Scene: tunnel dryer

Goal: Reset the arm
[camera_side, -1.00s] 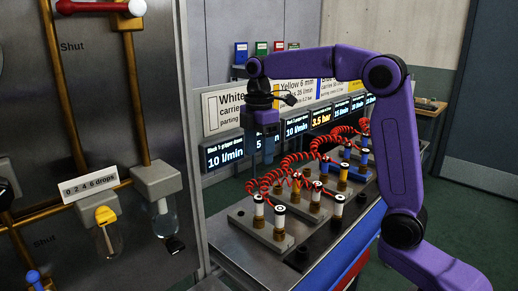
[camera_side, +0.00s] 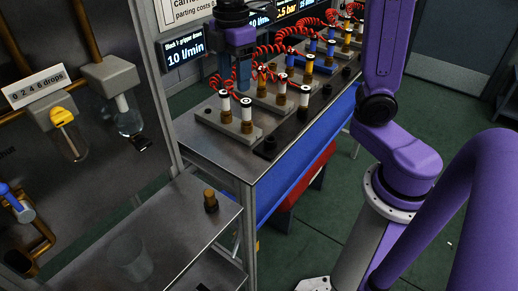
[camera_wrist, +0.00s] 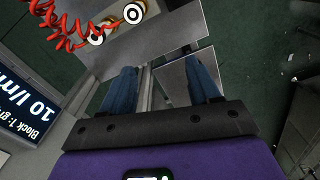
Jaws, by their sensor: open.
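My gripper (camera_side: 243,72) hangs at the left end of the bench in the side view, near the red coiled hoses and just behind the nearest white-capped fittings. The top of my wrist is cut off by the frame edge. In the wrist view my gripper (camera_wrist: 162,82) shows two blue fingers set well apart, with nothing between them. The bench edge and a shelf lie below the fingers.
A grey block with white-capped fittings (camera_side: 225,127) stands on the bench (camera_side: 210,150). A lit display (camera_side: 184,60) is behind. A lower shelf (camera_side: 165,235) holds a small brown-and-black fitting (camera_side: 210,201) and a clear beaker (camera_side: 130,258). A metal panel (camera_side: 110,150) stands at left.

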